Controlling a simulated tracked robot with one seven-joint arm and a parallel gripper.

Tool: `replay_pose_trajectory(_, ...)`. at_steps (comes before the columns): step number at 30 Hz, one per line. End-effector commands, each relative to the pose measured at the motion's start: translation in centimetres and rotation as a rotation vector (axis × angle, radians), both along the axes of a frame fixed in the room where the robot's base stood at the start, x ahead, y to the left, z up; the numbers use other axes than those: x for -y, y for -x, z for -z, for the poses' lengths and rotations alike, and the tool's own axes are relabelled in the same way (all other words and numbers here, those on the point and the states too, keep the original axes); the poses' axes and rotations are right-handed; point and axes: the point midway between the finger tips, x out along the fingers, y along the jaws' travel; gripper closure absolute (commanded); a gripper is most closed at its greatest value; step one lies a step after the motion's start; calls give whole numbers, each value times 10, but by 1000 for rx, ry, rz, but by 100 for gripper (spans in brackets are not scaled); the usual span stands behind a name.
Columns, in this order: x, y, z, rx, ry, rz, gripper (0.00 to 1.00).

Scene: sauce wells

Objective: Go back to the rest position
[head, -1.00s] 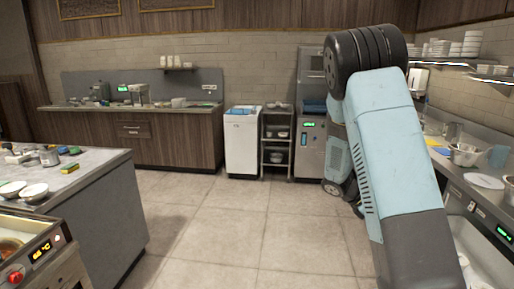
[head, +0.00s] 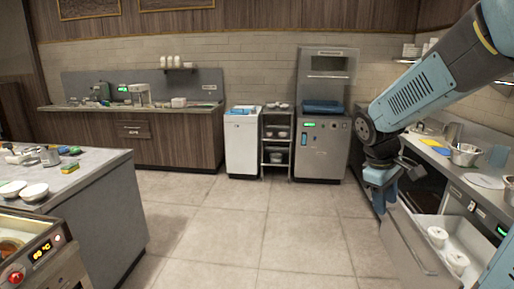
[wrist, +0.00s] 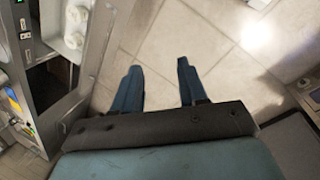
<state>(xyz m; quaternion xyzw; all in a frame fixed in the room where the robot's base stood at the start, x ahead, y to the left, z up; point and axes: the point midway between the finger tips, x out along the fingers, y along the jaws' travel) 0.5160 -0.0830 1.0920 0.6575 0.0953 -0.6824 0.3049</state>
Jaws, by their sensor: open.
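My gripper (head: 380,198) hangs below my bent arm at the right of the head view, over the floor beside an open drawer (head: 408,245). In the wrist view its two blue fingers (wrist: 158,68) are spread apart with only floor tiles between them. It holds nothing. The drawer also shows at the upper left of the wrist view, to the left of the fingers. Two white pots (head: 437,237) (head: 457,261) sit in the drawer.
The right counter (head: 462,178) carries a metal bowl (head: 465,155) and a white plate (head: 483,181). A grey island (head: 100,180) stands at the left, with a cooker (head: 40,255) in front. The tiled floor (head: 245,225) between is clear. Appliances line the back wall.

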Motion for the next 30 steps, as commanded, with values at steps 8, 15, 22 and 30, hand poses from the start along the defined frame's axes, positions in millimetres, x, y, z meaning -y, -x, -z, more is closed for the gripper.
replay_pose_trajectory(8,-29,43,-38,201,-146,180,58)
replay_pose_trajectory(15,-54,82,-63,351,-276,328,58)
replay_pose_trajectory(22,-74,112,-78,466,-388,441,58)
replay_pose_trajectory(30,-83,125,-83,510,-438,491,58)
